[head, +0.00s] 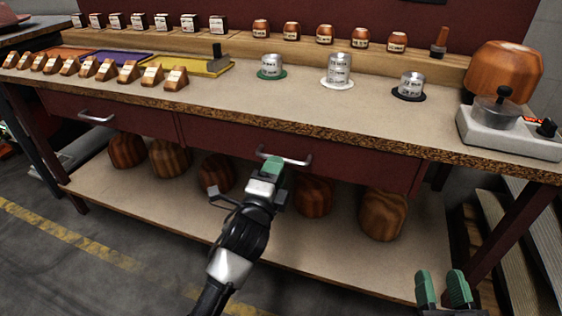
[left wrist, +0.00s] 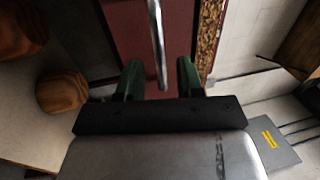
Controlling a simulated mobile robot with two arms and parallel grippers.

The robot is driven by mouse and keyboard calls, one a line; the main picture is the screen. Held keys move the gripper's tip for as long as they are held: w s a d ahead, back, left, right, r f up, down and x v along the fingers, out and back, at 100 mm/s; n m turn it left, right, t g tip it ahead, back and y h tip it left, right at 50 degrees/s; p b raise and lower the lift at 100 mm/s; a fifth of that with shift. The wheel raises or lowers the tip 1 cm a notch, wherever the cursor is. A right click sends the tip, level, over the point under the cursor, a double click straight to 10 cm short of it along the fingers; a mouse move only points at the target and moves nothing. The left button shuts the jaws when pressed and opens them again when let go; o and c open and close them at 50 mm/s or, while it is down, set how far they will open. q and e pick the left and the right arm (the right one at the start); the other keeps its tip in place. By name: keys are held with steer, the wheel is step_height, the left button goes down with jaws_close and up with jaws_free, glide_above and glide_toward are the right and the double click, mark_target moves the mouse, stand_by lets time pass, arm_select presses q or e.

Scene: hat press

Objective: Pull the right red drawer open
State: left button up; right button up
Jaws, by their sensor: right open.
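The right red drawer (head: 360,168) is set under the bench top, its front flush with the frame. Its silver bar handle (head: 297,161) runs across the front. My left gripper (head: 271,168) is at the left part of this handle. In the left wrist view the green fingers (left wrist: 160,76) stand apart, with the handle bar (left wrist: 157,35) running between them and a gap on each side. The red drawer front (left wrist: 130,35) lies behind the bar. My right gripper (head: 443,288) is open and empty at the bottom right, away from the bench.
A left drawer with its own handle (head: 97,118) is beside it. Wooden hat blocks (head: 383,213) stand on the lower shelf (head: 290,240) below. Metal tins (head: 339,68) and a hot plate (head: 505,130) are on the bench top. The floor in front is clear.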

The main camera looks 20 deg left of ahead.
arm_select(q)
steer(key=shift+w+r+b, duration=0.15)
steer(key=shift+w+r, duration=0.05)
steer(key=shift+w, duration=0.8)
steer(key=shift+w+r+b, duration=0.15)
steer(key=shift+w, duration=0.8)
arm_select(e)
steer(key=shift+s+a+r+t+y, duration=0.15)
steer(key=shift+r+t+y, duration=0.1)
steer(key=shift+r+t, duration=0.35)
steer(key=shift+s+r+t+y, duration=0.15)
steer(key=shift+r+t+y, duration=0.1)
steer(key=shift+r+t, duration=0.3)
arm_select(q)
steer(key=shift+c, duration=0.5)
jaws_close()
